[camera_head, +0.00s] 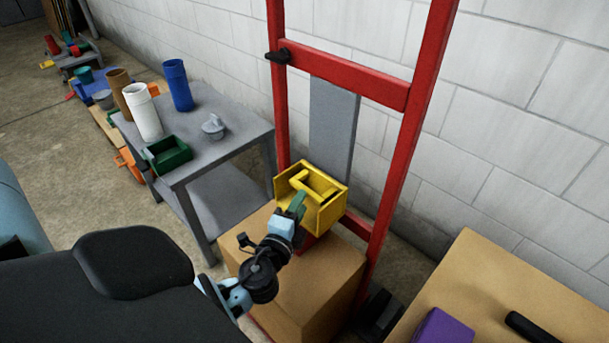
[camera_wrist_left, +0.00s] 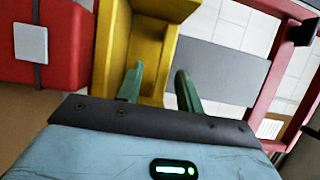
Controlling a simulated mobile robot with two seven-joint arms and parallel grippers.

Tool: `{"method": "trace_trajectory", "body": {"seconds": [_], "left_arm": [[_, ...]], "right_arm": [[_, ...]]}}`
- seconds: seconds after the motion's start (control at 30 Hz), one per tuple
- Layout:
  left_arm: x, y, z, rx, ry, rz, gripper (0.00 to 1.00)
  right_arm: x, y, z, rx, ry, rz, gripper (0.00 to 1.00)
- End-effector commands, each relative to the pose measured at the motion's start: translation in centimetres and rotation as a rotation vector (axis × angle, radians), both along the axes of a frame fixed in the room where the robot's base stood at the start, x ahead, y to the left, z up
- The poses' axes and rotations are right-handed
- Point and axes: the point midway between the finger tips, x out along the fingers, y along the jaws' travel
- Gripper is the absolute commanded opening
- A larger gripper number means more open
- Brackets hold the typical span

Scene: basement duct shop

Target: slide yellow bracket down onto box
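The yellow bracket (camera_head: 330,215) is an open, box-like piece at the lower end of a grey upright plate (camera_head: 331,125) on a red frame. A cardboard box (camera_head: 325,285) stands below it; whether they touch is hidden. My left gripper (camera_head: 298,205) reaches the bracket's near side. In the left wrist view its two green fingers (camera_wrist_left: 160,82) are apart, with yellow bracket (camera_wrist_left: 150,55) between their tips. I cannot tell whether they press on it. The grey plate (camera_wrist_left: 225,72) shows beyond the right finger. My right gripper is not in view.
The red frame (camera_head: 424,90) stands against a white block wall. A grey table (camera_head: 225,148) at left holds cylinders and a green bin (camera_head: 167,154). A tan surface (camera_head: 500,280) at lower right holds a purple block (camera_head: 442,326) and a black object (camera_head: 540,332).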

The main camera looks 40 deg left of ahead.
Motion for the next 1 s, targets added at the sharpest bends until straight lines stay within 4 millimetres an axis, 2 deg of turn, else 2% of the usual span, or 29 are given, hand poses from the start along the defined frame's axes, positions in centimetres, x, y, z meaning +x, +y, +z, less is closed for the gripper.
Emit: {"method": "trace_trajectory", "body": {"seconds": [0.1,0.23,0.87,1.0], "left_arm": [[-1.6,-0.5,-0.1,-0.002,0.003,0.001,0.36],[-2.6,-0.8,-0.1,-0.001,0.002,0.002,0.36],[-3.0,-0.9,0.0,0.0,0.001,0.002,0.36],[-4.3,-0.6,-1.1,-0.055,0.03,0.034,0.36]], "right_arm": [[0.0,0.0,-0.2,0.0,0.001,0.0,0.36],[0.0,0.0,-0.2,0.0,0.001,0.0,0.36],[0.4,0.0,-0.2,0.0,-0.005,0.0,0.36],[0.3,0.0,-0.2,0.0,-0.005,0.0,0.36]]}}
